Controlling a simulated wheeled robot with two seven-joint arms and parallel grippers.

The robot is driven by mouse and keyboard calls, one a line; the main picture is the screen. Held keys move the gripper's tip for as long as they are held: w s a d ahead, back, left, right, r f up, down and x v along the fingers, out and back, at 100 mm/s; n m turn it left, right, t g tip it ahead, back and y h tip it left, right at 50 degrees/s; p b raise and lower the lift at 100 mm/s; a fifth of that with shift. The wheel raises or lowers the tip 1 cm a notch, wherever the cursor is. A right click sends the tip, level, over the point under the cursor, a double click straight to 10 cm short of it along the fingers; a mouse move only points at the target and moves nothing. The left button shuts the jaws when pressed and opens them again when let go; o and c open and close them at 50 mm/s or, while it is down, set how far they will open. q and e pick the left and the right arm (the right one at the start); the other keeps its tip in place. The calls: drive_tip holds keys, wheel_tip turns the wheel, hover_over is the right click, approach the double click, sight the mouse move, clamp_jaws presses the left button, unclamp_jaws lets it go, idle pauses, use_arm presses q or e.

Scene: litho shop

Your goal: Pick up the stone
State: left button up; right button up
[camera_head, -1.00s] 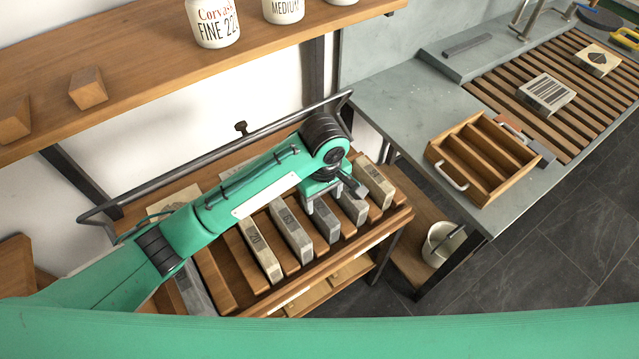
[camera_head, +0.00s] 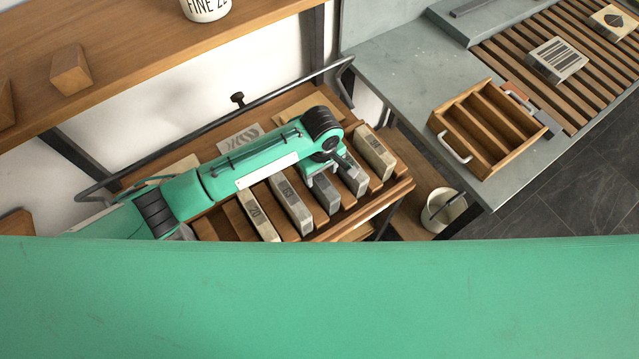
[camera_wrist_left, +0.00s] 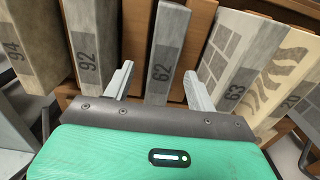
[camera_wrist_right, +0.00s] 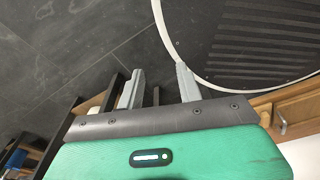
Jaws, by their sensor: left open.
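Several stone slabs stand on edge between wooden dividers in a rack (camera_head: 405,188). My left gripper (camera_head: 325,185) is open over the rack, at a dark grey slab (camera_head: 322,192). In the left wrist view its two fingers (camera_wrist_left: 158,88) stand on either side of a grey stone marked 62 (camera_wrist_left: 165,60), apart from it. Stones marked 92 (camera_wrist_left: 92,45) and 63 (camera_wrist_left: 232,65) stand on either side of that one. My right gripper (camera_wrist_right: 158,85) shows only in the right wrist view, fingers apart and nothing between them, over the dark floor.
A wooden divided tray (camera_head: 485,130) sits on the grey counter (camera_head: 400,90) at the right. A slatted board (camera_head: 515,60) holds printed stones. A pale bucket (camera_head: 442,210) stands below. A rail (camera_head: 220,118) runs behind the rack, under a shelf (camera_head: 160,60).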

sight(319, 177)
use_arm(q)
drive_tip(key=f, duration=0.3)
drive_tip(key=shift+a+f+p, duration=0.2)
drive_tip(key=shift+a+p, duration=0.05)
drive_tip(key=shift+p, duration=0.15)
drive_tip(key=shift+f, duration=0.15)
clamp_jaws()
use_arm(e)
drive_tip(key=shift+s+a+r, duration=0.15)
drive_tip(key=shift+s+r, duration=0.4)
drive_tip(key=shift+s, duration=0.25)
use_arm(q)
drive_tip(key=shift+w, duration=0.15)
